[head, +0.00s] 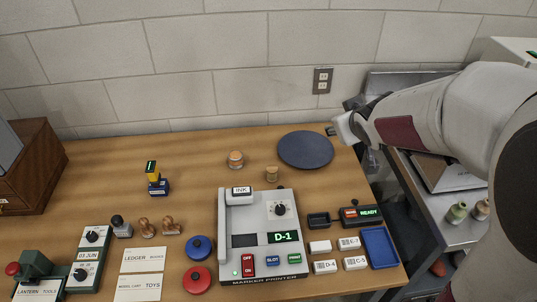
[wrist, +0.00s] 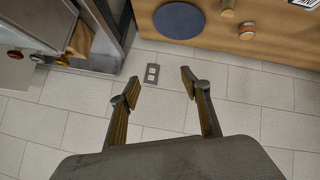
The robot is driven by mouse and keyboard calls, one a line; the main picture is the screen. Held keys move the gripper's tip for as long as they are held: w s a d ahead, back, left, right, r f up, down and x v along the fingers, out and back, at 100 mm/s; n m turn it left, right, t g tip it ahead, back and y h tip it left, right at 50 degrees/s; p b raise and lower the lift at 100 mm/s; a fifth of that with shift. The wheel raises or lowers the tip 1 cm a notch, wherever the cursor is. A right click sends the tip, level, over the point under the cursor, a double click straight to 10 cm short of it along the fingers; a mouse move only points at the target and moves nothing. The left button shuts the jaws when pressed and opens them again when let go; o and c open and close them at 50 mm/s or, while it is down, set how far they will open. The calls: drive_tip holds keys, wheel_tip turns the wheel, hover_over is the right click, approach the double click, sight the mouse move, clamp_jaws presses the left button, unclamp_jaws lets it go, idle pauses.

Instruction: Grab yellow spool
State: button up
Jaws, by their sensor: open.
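Two small spool-like things stand on the wooden table in the head view: an orange-banded one (head: 236,159) nearer the wall and a smaller yellowish-tan spool (head: 272,174) to its right and nearer. In the wrist view the orange one (wrist: 247,31) and the tan spool (wrist: 228,8) show near the top edge. The tan one best fits the yellow spool, but its colour is hard to tell. My gripper (head: 346,118) is open and empty at the table's back right, well right of both. Its spread fingers (wrist: 160,84) face the wall and outlet in the wrist view.
A dark round mat (head: 305,149) lies between my gripper and the spools. A marker printer (head: 262,235) stands in front of them. A yellow-and-blue stamp (head: 156,179) stands left. A metal bench (head: 440,205) with more small spools is at right.

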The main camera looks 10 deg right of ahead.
drive_tip(key=w+a+f+n+y, duration=0.1)
drive_tip(key=w+f+n+y, duration=0.1)
drive_tip(key=w+f, duration=0.4)
drive_tip(key=n+y, duration=0.4)
drive_tip(key=y, duration=0.5)
approach(276, 170)
drive_tip(key=w+a, duration=0.1)
drive_tip(key=w+a+f, duration=0.1)
drive_tip(key=shift+w+a+f+g, duration=0.15)
drive_tip(key=shift+w+f+g, duration=0.05)
drive_tip(key=shift+w+g, duration=0.15)
drive_tip(key=shift+x, duration=1.3)
drive_tip(key=shift+w+a, duration=0.1)
drive_tip(key=shift+x, duration=2.5)
drive_tip(key=shift+r, duration=0.1)
